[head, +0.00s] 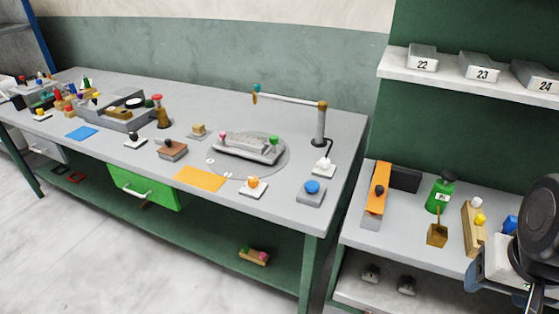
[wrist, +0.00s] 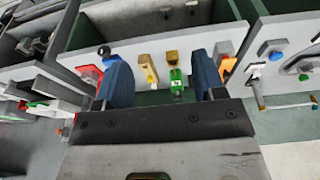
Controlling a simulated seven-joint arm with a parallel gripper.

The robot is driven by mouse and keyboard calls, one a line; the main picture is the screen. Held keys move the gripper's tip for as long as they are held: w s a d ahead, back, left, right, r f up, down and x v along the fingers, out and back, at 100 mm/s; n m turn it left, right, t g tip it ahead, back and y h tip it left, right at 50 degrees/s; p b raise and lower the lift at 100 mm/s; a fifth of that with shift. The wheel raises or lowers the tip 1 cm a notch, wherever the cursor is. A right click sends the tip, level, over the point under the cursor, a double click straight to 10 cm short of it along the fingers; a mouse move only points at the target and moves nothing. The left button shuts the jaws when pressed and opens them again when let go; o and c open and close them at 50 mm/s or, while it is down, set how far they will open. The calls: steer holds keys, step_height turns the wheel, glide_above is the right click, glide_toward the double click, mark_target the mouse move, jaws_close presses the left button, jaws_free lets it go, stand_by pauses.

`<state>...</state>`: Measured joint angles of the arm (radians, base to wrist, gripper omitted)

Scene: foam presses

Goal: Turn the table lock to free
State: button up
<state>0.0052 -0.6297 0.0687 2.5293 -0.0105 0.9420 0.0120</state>
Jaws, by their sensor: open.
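A round grey turntable (head: 280,165) is set into the grey bench top in the head view, with a grey mould (head: 250,147) carrying a pink and a green knob on it. Small controls stand around it: an orange-knobbed one (head: 253,186), a blue button (head: 312,188) and a white-knobbed one (head: 323,167). I cannot tell which of them is the table lock, nor its setting. My gripper (wrist: 160,82) is open and empty in the wrist view, its two blue fingers apart above the side shelf, away from the turntable. My arm shows at the head view's right edge.
A lamp-like post (head: 320,125) with a horizontal arm rises behind the turntable. The side shelf holds a green bottle (head: 440,193), an orange-topped tool (head: 378,190) and a wooden block (head: 473,228). An orange sheet (head: 199,178) lies on the bench front. Numbered boxes (head: 481,68) sit above.

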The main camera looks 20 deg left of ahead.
steer(key=w+a+r+n, duration=0.2)
steer(key=w+a+n, duration=0.6)
steer(key=w, duration=0.6)
steer(key=n+g, duration=0.3)
steer(key=n, duration=1.4)
glide_above(253, 178)
steer(key=f, duration=1.1)
steer(key=d+f, duration=0.1)
steer(key=f, duration=0.4)
steer(key=shift+f, duration=0.25)
steer(key=shift+s+a+f, duration=0.1)
steer(key=shift+a+f, duration=0.1)
steer(key=shift+a, duration=0.25)
steer(key=shift+f, duration=0.1)
steer(key=shift+f, duration=3.8)
